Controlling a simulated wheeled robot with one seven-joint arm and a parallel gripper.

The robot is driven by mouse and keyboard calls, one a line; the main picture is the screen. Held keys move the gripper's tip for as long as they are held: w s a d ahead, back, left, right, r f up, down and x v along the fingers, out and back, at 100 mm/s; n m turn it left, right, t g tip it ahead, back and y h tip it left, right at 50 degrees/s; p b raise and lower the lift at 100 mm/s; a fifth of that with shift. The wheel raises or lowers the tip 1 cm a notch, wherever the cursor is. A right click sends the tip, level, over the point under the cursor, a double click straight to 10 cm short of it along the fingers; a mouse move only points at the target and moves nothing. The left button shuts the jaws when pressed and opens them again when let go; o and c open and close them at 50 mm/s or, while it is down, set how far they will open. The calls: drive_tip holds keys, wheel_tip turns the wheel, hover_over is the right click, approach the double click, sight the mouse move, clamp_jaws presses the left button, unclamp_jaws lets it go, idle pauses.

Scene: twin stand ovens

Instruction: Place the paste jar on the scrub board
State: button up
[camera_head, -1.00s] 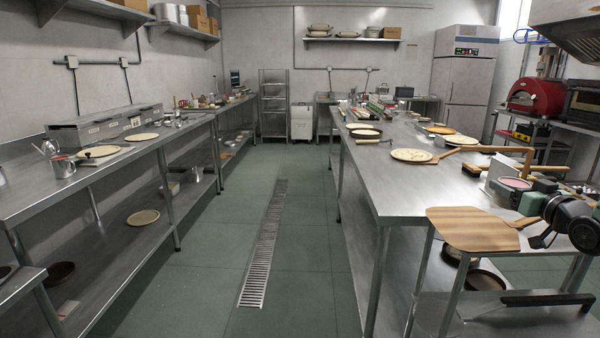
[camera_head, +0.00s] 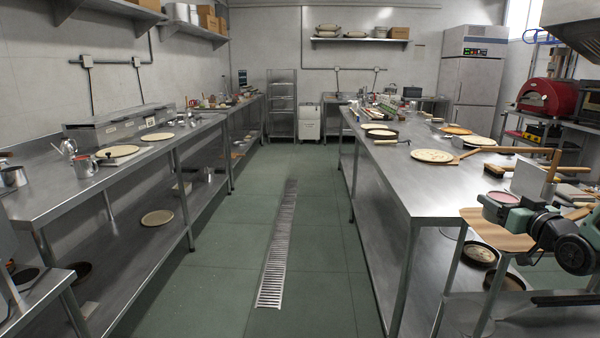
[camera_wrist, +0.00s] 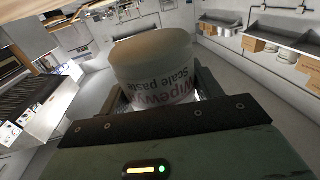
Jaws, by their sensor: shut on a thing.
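My gripper (camera_head: 501,207) is shut on the paste jar (camera_head: 502,197), which shows a pinkish round top in the head view. In the wrist view the jar (camera_wrist: 155,70) is pale, with upside-down lettering that reads "scale paste", between the dark fingers. A wooden board (camera_head: 482,224) with a handle lies at the near right corner of the steel counter; it may be the scrub board, but I cannot be sure. The jar and gripper appear over its far part and hide some of it. I cannot tell the height of the jar above it.
A pale upright plate (camera_head: 529,177) and wooden-handled tools stand just behind the gripper. Flat pizza rounds (camera_head: 433,156) lie farther along the steel counter (camera_head: 420,190). The green floor aisle (camera_head: 330,240) is clear. A red oven (camera_head: 546,97) stands at the right.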

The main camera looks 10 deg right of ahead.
drive_tip(key=s+a+f+y, duration=0.1)
drive_tip(key=s+a+f, duration=0.1)
drive_tip(key=a+f, duration=1.2)
drive_tip(key=s+a+f, duration=0.2)
drive_tip(key=a+f, duration=0.8)
drive_tip(key=a, duration=0.7)
drive_tip(key=s+d+p, duration=0.4)
drive_tip(key=shift+s+d+n, duration=0.25)
drive_tip(key=shift+d+n, duration=0.05)
drive_tip(key=shift+n, duration=0.1)
